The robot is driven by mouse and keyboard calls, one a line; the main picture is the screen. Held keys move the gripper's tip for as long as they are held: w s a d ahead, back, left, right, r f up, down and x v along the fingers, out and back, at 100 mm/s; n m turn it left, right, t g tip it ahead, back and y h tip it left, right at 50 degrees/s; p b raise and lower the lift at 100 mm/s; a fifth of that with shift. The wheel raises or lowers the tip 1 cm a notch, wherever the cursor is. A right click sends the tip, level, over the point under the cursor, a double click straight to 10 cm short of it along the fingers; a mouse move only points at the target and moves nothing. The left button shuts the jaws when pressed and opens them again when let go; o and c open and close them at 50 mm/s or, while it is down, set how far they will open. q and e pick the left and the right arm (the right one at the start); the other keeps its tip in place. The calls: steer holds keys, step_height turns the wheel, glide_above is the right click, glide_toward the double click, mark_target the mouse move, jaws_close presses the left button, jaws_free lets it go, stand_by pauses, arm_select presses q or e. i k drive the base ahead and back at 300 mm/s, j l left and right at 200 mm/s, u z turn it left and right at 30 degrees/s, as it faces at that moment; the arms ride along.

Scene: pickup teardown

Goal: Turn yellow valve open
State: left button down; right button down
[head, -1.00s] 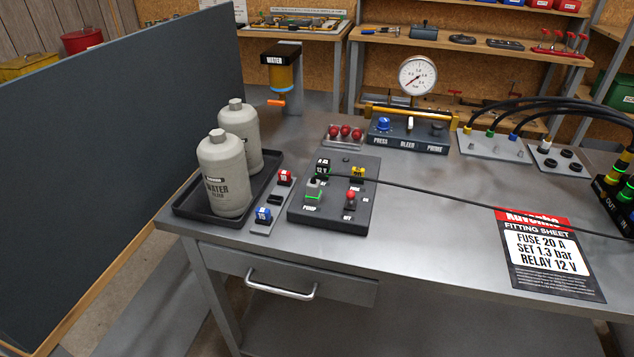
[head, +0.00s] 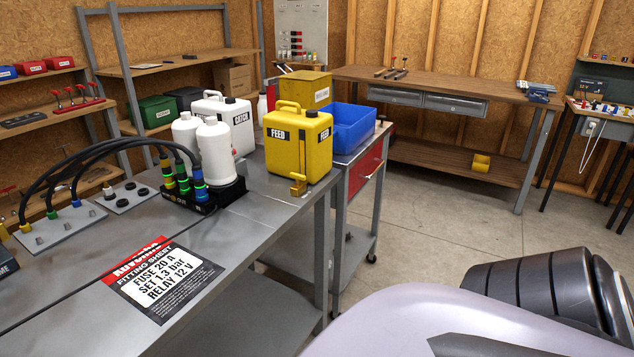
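The yellow valve (head: 298,186) is a small yellow tap low on the front of the yellow FEED can (head: 300,145), in the head view. The can stands at the right end of the grey metal bench (head: 215,262). I cannot tell from here whether the valve is open. Neither of my grippers is in view. A pale, rounded body with black ribbed parts fills the lower right, well apart from the can.
White bottles (head: 217,152) and a black block with coloured hose fittings (head: 192,200) stand left of the can. A blue bin (head: 352,128) sits on a cart behind it. A fitting sheet (head: 165,280) lies on the bench. Floor right of the cart is clear.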

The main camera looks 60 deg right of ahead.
mark_target(299, 177)
steer(key=z, duration=1.65)
steer(key=i+l, duration=0.15)
steer(key=l, duration=0.15)
steer(key=i+l, duration=0.1)
steer(key=l, duration=0.2)
steer(key=i+l, duration=0.15)
steer(key=l+u, duration=0.05)
steer(key=l, duration=0.05)
